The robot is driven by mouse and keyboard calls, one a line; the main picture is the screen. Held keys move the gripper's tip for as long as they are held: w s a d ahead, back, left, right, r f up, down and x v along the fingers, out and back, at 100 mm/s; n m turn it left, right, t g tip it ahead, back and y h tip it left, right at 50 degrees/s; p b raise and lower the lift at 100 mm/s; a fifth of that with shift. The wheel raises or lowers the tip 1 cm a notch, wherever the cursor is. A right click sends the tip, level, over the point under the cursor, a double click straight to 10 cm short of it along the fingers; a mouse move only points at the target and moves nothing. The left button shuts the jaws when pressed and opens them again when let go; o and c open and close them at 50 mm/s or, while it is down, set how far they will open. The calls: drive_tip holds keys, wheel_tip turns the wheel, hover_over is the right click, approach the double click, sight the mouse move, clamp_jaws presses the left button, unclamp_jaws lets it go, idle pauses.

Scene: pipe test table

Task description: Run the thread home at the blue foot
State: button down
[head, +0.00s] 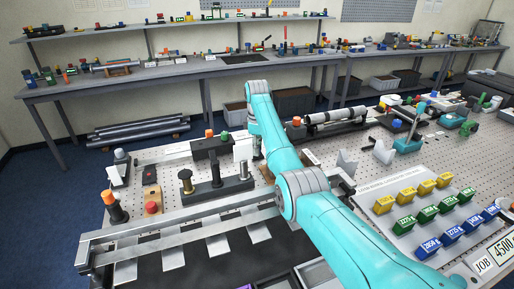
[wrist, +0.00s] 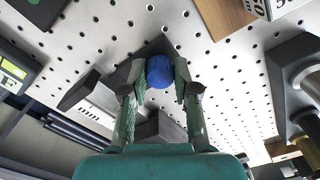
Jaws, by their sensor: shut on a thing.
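In the wrist view, a round blue part (wrist: 160,71), which looks like the blue foot, sits between the fingertips of my gripper (wrist: 160,86). The fingers are shut on it from both sides. It shows as a ribbed blue disc in front of a dark grey block (wrist: 152,46). Any thread on it is hidden, so I cannot tell how far it is screwed in. In the head view my arm covers the gripper and the blue part.
A dark block (head: 211,147) with an orange cap stands left of my arm. Dark fixtures with metal posts (head: 186,180) stand nearer. Yellow, green and blue labelled blocks (head: 427,218) sit on a panel at right. In the wrist view, a wooden block (wrist: 225,15) is close by.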

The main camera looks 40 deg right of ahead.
drive_tip(key=m, duration=0.5)
drive_tip(key=shift+m, duration=0.3)
drive_tip(key=m, duration=0.4)
drive_tip(key=shift+m, duration=0.4)
drive_tip(key=shift+m, duration=0.6)
drive_tip(key=m, duration=0.3)
drive_tip(key=shift+m, duration=0.4)
drive_tip(key=shift+a+m, duration=0.1)
drive_tip(key=shift+m, duration=2.5)
